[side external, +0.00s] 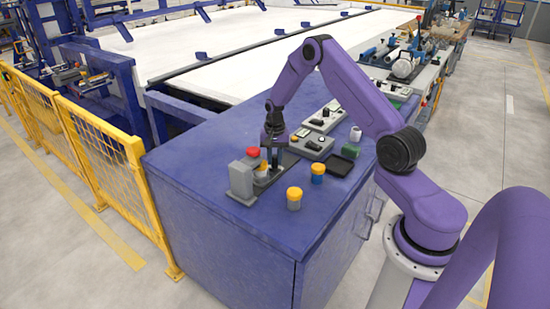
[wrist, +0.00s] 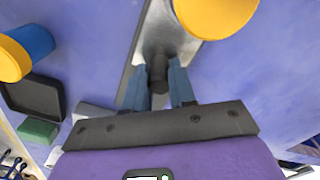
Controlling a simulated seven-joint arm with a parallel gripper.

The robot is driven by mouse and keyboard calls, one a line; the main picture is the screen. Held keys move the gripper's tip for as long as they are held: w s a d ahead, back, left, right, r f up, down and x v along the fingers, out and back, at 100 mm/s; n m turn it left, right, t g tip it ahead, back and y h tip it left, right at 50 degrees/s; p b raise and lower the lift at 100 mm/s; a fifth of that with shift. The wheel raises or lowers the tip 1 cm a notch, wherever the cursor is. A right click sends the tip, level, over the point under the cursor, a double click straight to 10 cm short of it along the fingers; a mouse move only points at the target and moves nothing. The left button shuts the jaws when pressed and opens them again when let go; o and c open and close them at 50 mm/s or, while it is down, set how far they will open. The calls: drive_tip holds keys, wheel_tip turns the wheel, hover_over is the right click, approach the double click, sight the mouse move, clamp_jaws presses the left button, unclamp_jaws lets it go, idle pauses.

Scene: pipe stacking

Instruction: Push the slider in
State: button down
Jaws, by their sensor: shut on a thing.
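The slider fixture is a long grey base plate with an upright grey block (side external: 240,179) at its left end in the side view. The plate (wrist: 165,42) also runs up through the wrist view. A dark upright knob (wrist: 158,74) stands on it. My gripper (side external: 271,163) is down at the fixture. In the wrist view its two blue fingers (wrist: 157,80) are on either side of the knob and shut on it. A yellow round part (wrist: 215,14) sits near the plate beyond the fingers. The fingers partly hide the slider in the side view.
A red cap (side external: 253,152) shows by the grey block. A black tray (side external: 342,165), green block (side external: 353,149) and grey control boxes (side external: 313,146) lie to the right. The blue bench front is clear.

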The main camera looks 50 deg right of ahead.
drive_tip(key=shift+a, duration=1.9)
drive_tip(key=c, duration=1)
unclamp_jaws()
drive_tip(key=shift+a, duration=0.1)
drive_tip(key=shift+o, duration=0.4)
drive_tip(key=shift+r, duration=0.1)
drive_tip(key=shift+r, duration=0.25)
wheel_tip(320, 180, up, 17)
drive_tip(key=shift+f, duration=0.1)
